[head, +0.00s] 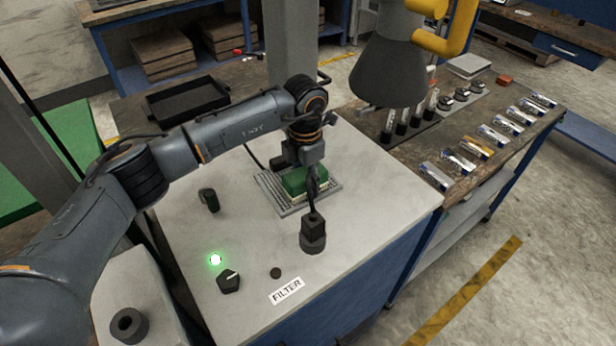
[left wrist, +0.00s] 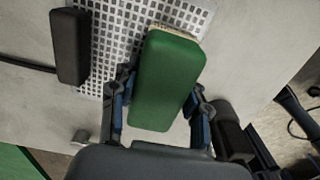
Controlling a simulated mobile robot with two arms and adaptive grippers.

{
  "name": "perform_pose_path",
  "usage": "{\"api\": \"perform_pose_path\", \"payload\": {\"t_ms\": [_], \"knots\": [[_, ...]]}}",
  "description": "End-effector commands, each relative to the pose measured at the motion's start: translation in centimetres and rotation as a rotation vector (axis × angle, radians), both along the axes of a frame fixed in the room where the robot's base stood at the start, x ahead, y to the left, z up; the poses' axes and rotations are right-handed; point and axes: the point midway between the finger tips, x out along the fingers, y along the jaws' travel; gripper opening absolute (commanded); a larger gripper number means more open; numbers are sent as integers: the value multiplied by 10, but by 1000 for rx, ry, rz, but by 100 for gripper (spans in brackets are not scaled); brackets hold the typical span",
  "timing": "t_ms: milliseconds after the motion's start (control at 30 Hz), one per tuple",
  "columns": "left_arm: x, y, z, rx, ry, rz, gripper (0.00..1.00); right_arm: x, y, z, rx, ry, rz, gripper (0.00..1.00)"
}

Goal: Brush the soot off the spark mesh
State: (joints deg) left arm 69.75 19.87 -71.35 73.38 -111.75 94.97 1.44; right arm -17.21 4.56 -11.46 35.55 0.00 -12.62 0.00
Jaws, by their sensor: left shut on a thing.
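The spark mesh (head: 275,191) is a light grey perforated plate on the white bench top; its holes show clearly in the left wrist view (left wrist: 112,50). My left gripper (head: 316,180) is shut on a green brush (head: 305,181), with a finger on either side of it. In the left wrist view the green brush (left wrist: 167,82) covers part of the mesh, and a strip of pale bristles shows at its far end. The brush is over the mesh; I cannot tell whether the bristles touch it. No soot is clear to see. My right gripper is not in view.
A black knobbed post (head: 313,235) stands just in front of the mesh. A dark handle (head: 209,199), a lit green lamp (head: 215,259), a knob (head: 229,281) and a FILTER label (head: 287,290) are on the bench top. A dark hood (head: 390,70) hangs at the back right.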

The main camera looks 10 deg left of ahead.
Motion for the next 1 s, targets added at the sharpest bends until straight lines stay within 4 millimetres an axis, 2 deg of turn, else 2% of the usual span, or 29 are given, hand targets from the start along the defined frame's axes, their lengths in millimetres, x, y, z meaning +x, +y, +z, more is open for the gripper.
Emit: {"api": "perform_pose_path", "payload": {"t_ms": [167,533,1000], "knots": [[-1,1,-1,0,1,0,21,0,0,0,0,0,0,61],[-16,17,1,1,2,0,21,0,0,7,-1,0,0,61],[-15,16,0,-1,0,0,21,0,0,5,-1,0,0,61]]}}
